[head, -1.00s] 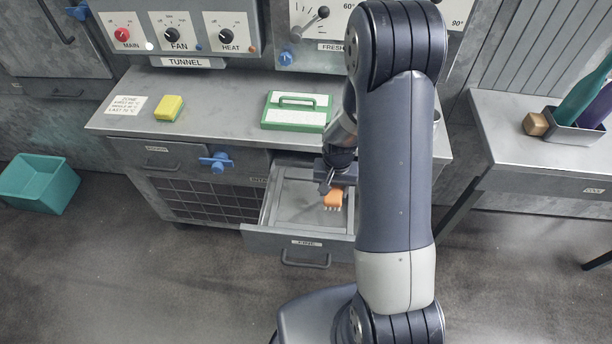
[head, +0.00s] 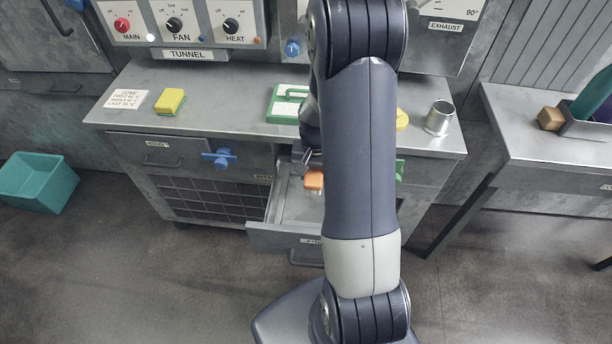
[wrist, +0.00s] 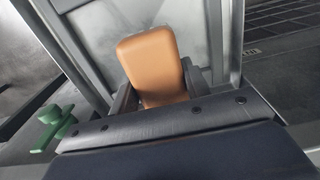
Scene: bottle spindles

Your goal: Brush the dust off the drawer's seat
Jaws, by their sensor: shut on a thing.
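The drawer (head: 262,236) is pulled out at the front of the metal bench, and its grey inside shows partly. An orange brush (head: 314,180) with pale bristles is over the drawer. My gripper (head: 310,160) is shut on it, mostly behind my arm. In the wrist view the orange brush (wrist: 152,62) stands between the two dark fingers of my gripper (wrist: 158,95), with the drawer's grey floor (wrist: 195,30) and walls around it. I cannot tell whether the bristles touch the drawer floor. My arm hides the drawer's right part, and I cannot make out dust.
On the bench top (head: 230,115) are a yellow sponge (head: 170,101), a green-and-white box (head: 284,103) and a metal cup (head: 439,117). A blue knob (head: 220,158) sticks out left of the drawer. A green handle (wrist: 55,125) shows in the wrist view. A teal bin (head: 38,182) stands on the floor.

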